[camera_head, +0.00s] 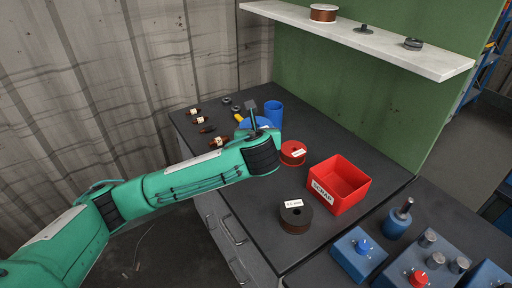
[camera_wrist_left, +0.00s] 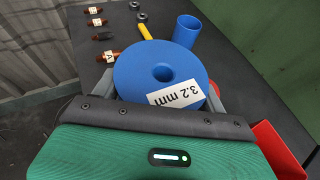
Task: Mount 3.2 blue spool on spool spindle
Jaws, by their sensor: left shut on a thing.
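In the left wrist view the blue spool (camera_wrist_left: 140,72), with a white "3.2 mm" label, lies between the grey fingers of my left gripper (camera_wrist_left: 160,88), which is shut on it. In the head view my left arm covers most of the blue spool (camera_head: 243,123) at the back left of the dark table. A blue unit with an upright dark-tipped post (camera_head: 398,217), perhaps the spindle, stands at the right on the nearer bench. I cannot tell whether the spool touches the table. My right gripper is not in view.
A red spool (camera_head: 293,153), a dark labelled spool (camera_head: 296,216) and a red scrap bin (camera_head: 340,185) stand right of my arm. A blue cup (camera_head: 273,111) is behind the blue spool. A white shelf (camera_head: 365,38) overhangs the back.

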